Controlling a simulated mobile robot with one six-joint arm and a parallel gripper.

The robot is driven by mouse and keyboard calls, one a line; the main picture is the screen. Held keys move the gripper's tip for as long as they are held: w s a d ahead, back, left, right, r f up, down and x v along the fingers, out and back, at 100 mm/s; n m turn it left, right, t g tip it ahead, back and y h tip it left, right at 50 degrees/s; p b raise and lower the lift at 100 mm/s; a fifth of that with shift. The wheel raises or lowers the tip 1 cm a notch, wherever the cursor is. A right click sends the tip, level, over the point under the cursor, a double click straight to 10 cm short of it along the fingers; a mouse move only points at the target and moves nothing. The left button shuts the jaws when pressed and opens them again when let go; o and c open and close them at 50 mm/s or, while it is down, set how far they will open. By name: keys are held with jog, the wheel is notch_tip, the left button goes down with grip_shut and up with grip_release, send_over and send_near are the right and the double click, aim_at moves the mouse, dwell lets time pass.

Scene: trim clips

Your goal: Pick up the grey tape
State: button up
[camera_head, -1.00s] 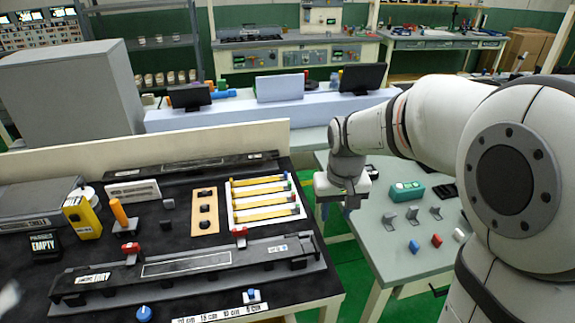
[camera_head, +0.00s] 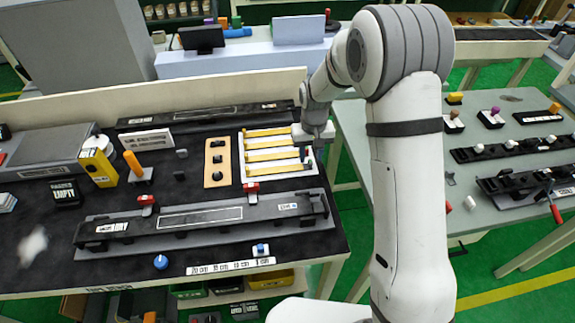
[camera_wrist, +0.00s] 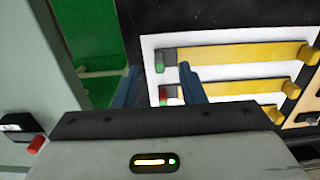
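A white tray (camera_head: 244,171) holds several yellow strips (camera_head: 270,143) side by side on the black workbench. In the wrist view the strips (camera_wrist: 240,55) have grey ends (camera_wrist: 169,56) with coloured tips, one green (camera_wrist: 159,69) and one red (camera_wrist: 162,92). No wholly grey tape can be picked out. My gripper (camera_head: 318,148) is at the tray's right edge, close to the strips' ends.
A long black fixture (camera_head: 200,220) with red clamps lies in front of the tray. A yellow box (camera_head: 98,166) and an orange-handled tool (camera_head: 133,163) stand further left. A grey-green table (camera_head: 480,145) is at right.

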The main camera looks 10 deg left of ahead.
notch_tip(320, 180, down, 2)
jog(key=shift+f, duration=0.1)
grip_shut()
dwell(0.4)
